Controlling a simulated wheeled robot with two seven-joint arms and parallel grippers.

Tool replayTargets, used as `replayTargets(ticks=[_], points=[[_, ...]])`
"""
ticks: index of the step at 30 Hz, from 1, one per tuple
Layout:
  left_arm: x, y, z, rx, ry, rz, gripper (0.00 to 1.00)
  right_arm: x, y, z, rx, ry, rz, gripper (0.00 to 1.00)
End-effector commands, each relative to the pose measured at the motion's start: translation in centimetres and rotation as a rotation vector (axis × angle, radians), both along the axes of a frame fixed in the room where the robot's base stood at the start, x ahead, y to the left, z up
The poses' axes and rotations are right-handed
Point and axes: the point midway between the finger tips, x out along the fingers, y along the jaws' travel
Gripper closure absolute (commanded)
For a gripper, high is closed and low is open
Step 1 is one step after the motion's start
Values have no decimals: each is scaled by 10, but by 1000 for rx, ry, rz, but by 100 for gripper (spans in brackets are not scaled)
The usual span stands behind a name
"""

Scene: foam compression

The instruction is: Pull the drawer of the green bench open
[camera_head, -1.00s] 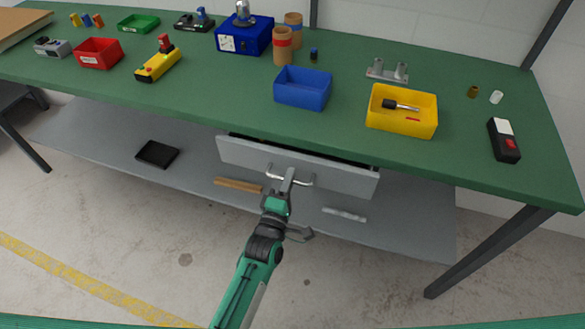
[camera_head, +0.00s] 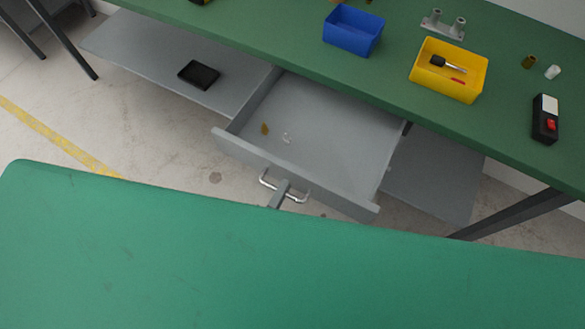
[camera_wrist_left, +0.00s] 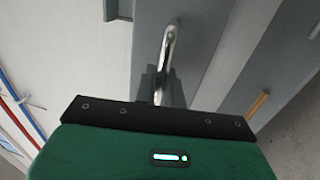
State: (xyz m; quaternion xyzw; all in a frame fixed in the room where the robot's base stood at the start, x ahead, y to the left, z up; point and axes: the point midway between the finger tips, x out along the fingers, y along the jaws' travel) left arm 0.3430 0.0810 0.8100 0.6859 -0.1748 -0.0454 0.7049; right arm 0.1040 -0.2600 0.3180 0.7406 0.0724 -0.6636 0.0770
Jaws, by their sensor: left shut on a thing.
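The grey drawer (camera_head: 240,146) of the green bench (camera_head: 290,62) stands pulled well out, its inside open to view. My left gripper (camera_head: 282,188) is shut on the drawer's silver bar handle (camera_head: 300,199), near its middle. In the left wrist view the handle (camera_wrist_left: 169,48) runs into the grey fingers (camera_wrist_left: 158,86) of the gripper. Most of my left arm is hidden in the head view behind a green part of my own body. My right gripper is not in view.
A small yellowish piece (camera_head: 265,128) and a small pale piece (camera_head: 287,138) lie in the drawer. A blue bin (camera_head: 352,30), a yellow bin (camera_head: 448,82) and a black device (camera_head: 545,118) stand on the bench. A black tray (camera_head: 199,74) lies on the lower shelf.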

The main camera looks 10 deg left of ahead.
Motion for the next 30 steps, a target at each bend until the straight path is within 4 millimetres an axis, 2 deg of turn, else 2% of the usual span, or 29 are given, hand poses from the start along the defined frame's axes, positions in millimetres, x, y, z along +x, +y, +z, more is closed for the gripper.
replayTargets(ticks=[3, 7, 20, 21, 22, 30], points=[[-13, 3, -1, 0, 3, -1, 100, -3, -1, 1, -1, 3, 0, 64], [-19, 6, -1, 1, 2, -1, 100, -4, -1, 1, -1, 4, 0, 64], [-21, 7, -1, 0, 1, -1, 100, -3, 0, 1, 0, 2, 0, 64], [-21, 7, -1, 0, 1, -1, 82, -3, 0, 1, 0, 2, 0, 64], [-21, 7, -1, 0, 1, -1, 76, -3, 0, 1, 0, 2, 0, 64], [-21, 7, -1, 0, 0, 0, 75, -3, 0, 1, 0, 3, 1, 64]])
